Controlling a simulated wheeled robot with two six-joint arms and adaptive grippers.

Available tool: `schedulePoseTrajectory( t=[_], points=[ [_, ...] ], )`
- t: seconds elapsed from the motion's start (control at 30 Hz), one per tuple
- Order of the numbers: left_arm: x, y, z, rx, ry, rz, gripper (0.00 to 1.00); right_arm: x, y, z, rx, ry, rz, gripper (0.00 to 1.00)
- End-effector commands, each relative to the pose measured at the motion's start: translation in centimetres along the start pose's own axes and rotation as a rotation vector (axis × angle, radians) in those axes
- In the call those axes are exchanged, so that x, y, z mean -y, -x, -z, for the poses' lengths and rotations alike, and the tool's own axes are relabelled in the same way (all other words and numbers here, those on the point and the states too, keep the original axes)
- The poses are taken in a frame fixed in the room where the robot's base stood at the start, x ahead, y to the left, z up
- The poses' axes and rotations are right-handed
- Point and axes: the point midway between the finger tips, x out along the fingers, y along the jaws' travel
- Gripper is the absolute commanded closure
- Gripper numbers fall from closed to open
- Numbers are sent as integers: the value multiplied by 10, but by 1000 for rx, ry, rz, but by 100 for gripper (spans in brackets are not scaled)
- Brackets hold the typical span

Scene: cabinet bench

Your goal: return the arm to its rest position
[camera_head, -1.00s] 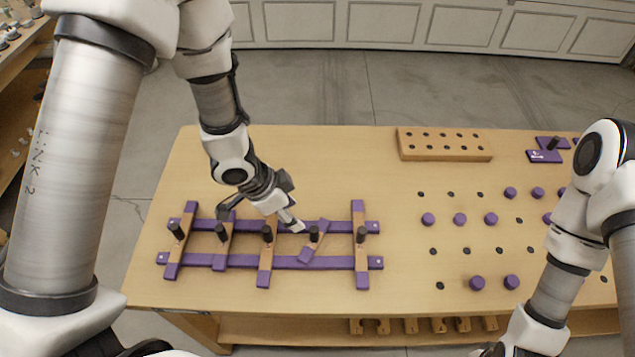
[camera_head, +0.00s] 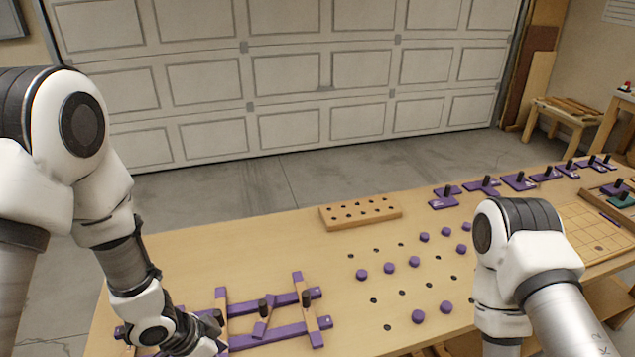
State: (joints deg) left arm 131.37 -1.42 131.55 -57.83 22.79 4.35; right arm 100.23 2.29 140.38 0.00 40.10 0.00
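My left arm comes in from the left. Its gripper (camera_head: 205,336) is low in the picture, over the left part of the purple and wood frame (camera_head: 265,336) on the bench. Its fingers are small, dark and partly hidden by the wrist, so I cannot tell if they are open or shut. My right arm (camera_head: 520,240) is at the right with its elbow raised. Its gripper is below the picture edge and out of view. Much of the frame's left part is hidden behind my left wrist.
The wooden bench (camera_head: 220,245) bears a block with holes (camera_head: 361,212), several purple pegs (camera_head: 388,268) and purple plates with dark knobs (camera_head: 482,187). A gridded board (camera_head: 590,232) lies at the right. The bench's back left is clear. A panelled door (camera_head: 300,80) closes off the back.

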Motion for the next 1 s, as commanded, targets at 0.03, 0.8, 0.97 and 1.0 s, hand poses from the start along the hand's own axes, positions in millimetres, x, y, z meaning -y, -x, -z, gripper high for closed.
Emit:
schedulePoseTrajectory(
  t=[0.03, 0.8, 0.97, 1.0],
  points=[
    [-5, -10, -8, 11, 8, -17, 48, 0, -4, 0, -1, 0, 0, 60],
    [-122, -140, -217, 354, 869, 23, 48, 0, -56, 0, -1, 0, 0, 60],
    [-100, -130, -228, 348, 984, 187, 48, 0, -53, 1, -1, 0, 0, 60],
    [-97, -130, -228, 343, 990, 203, 48, 0, -53, 0, -1, 0, 0, 60]
  ],
)
